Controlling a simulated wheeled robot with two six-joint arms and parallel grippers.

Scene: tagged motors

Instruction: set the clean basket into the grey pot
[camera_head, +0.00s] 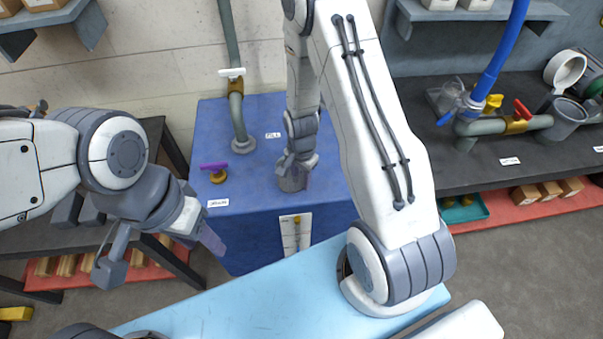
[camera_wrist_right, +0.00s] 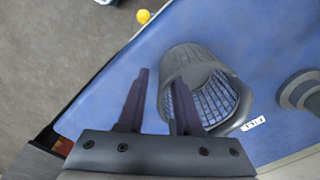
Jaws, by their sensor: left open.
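A grey cylindrical basket with a mesh inside (camera_wrist_right: 200,75) stands on the blue tank; it also shows in the head view (camera_head: 291,184), partly hidden by my right gripper. My right gripper (camera_wrist_right: 160,80) is open at its rim. One finger is outside the wall with a visible gap, the other overlaps the mouth. I cannot tell whether they touch. In the head view my right gripper (camera_head: 297,163) is above the tank. A grey pot (camera_head: 568,117) is on the dark bench at the right. My left gripper (camera_head: 160,254) is open and empty, left of the tank.
The blue tank (camera_head: 330,215) carries a grey pipe (camera_head: 237,110) and a purple-handled valve (camera_head: 215,172). A pipe with a red handle (camera_head: 522,108) stands left of the pot. A white ring (camera_head: 565,72) is behind it. The bench front (camera_head: 480,172) is mostly clear.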

